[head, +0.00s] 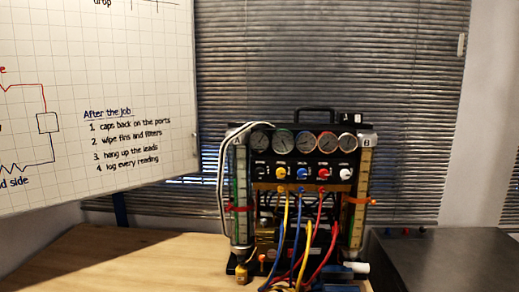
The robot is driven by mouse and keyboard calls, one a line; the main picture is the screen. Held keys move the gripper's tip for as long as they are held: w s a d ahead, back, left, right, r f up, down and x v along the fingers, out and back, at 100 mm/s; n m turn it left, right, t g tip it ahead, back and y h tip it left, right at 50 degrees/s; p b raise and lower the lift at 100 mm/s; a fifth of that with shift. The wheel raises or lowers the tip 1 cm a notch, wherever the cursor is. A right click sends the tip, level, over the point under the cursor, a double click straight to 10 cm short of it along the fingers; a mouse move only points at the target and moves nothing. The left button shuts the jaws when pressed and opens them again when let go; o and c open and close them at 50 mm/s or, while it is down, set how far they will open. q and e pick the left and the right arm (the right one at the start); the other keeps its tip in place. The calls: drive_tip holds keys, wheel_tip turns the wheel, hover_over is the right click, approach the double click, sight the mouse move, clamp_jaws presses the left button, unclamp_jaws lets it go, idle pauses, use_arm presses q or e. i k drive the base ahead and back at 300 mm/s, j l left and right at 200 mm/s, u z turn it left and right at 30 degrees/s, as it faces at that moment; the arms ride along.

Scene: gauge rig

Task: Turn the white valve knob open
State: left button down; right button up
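The gauge rig (303,158) stands on the wooden bench, with a row of round dials across its top. Below the dials is a row of valve knobs on a black panel. The white valve knob (345,171) is at the right end of that row, next to a red knob (323,173). A blue knob (302,172) and a yellow knob (281,172) are further left. The white knob is too small to tell how it is turned. Neither of my grippers shows in the head view.
Yellow, blue and red hoses (320,247) hang from the rig's front to the bench (120,262). Clear tubes stand at both its sides. A whiteboard (90,100) is at the left and a dark cabinet top (440,258) at the right. The bench's left part is clear.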

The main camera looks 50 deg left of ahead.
sight(345, 174)
drive_tip(key=u, duration=1.45)
